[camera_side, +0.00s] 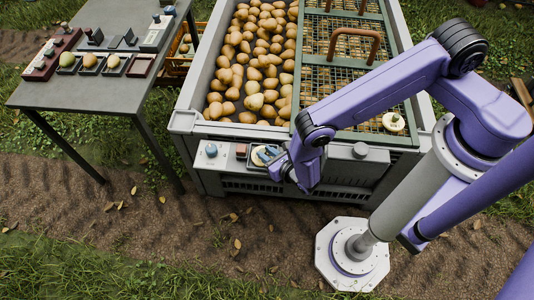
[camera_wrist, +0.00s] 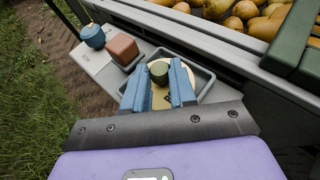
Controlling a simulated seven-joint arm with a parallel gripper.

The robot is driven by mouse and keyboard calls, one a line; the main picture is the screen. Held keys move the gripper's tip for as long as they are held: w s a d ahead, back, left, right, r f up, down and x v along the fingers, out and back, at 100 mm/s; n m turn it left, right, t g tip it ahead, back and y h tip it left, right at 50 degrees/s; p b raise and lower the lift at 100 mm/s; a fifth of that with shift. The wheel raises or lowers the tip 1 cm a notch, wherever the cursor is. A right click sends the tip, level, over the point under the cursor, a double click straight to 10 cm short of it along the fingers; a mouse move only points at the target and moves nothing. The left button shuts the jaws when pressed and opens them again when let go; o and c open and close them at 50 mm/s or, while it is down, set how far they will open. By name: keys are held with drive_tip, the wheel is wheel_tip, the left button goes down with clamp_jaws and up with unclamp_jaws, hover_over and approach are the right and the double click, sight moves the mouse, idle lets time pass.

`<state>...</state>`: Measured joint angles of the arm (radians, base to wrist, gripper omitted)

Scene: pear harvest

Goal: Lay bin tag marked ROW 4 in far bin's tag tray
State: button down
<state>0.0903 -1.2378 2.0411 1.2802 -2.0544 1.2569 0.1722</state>
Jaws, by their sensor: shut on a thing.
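In the wrist view, a round cream tag (camera_wrist: 153,98) with a dark green knob (camera_wrist: 159,72) on top is at a shallow grey tray (camera_wrist: 205,80) on the bin's front ledge. Whether the tag touches the tray floor is unclear. Part of a dark mark shows on it, too covered to read. My gripper (camera_wrist: 158,82) has its two blue fingers on either side of the knob, shut on it.
A blue knob (camera_wrist: 93,36) and a reddish-brown block (camera_wrist: 123,48) stand left of the tray. The bin holds pears (camera_side: 245,60) under a partial mesh lid (camera_side: 330,75). Another cream disc (camera_side: 393,122) lies on the mesh. A grey table (camera_side: 105,92) with small trays stands left.

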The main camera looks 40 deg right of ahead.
drive_tip(key=c, duration=0.9)
unclamp_jaws()
